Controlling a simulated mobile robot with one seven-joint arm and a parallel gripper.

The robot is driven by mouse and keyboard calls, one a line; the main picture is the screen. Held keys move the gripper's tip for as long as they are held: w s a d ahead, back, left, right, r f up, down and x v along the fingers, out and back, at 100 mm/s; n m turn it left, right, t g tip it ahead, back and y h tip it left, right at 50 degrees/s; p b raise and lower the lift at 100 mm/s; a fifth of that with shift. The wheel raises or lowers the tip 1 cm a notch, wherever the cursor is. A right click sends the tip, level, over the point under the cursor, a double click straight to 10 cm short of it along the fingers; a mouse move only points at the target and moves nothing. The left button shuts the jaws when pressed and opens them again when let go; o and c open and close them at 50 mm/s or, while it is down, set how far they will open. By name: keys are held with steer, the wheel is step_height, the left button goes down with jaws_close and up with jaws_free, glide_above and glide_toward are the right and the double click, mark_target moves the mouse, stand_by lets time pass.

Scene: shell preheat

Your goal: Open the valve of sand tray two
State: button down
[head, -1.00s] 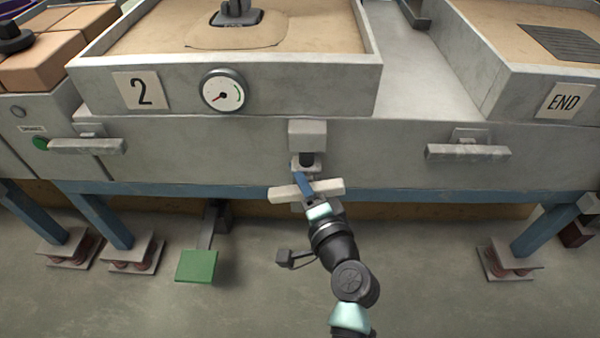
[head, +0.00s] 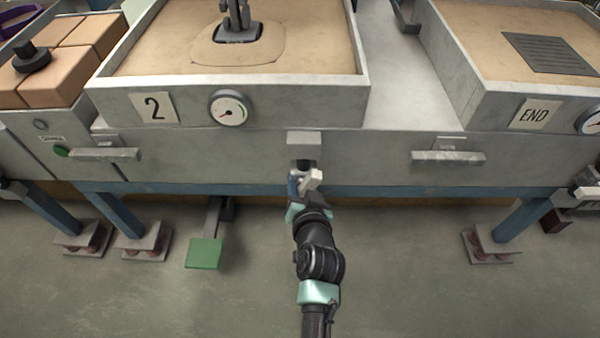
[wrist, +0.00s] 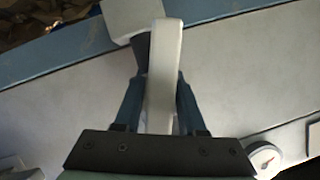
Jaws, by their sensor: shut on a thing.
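Sand tray two (head: 290,105) is a grey box of sand with a "2" plate (head: 155,108) and a round gauge (head: 228,108) on its front. Below it, under a grey block (head: 304,142), is the valve with a pale bar handle (head: 314,179). My gripper (head: 296,183) is at this handle. In the wrist view the handle (wrist: 164,70) runs lengthwise between the blue fingers of my gripper (wrist: 160,85), which is shut on it. The valve's stem is mostly hidden behind the handle and gripper.
Pale bar handles stick out at left (head: 103,154) and right (head: 447,157) of the same front. A green pedal (head: 204,252) stands low on the left. Blue legs (head: 522,218) carry the frame. The floor in front is clear.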

steer(key=n+h+p, duration=0.2)
steer(key=p, duration=0.2)
steer(key=shift+d+n, duration=0.2)
steer(key=shift+n, duration=0.2)
steer(key=shift+f, duration=0.15)
steer(key=c, duration=0.6)
jaws_free()
steer(key=shift+c, duration=0.2)
steer(key=shift+s+p, duration=0.15)
steer(key=shift+p, duration=0.15)
steer(key=shift+s+r, duration=0.25)
steer(key=shift+r, duration=0.1)
steer(key=p+v, duration=0.5)
steer(key=v, duration=0.7)
steer(key=shift+a, duration=0.1)
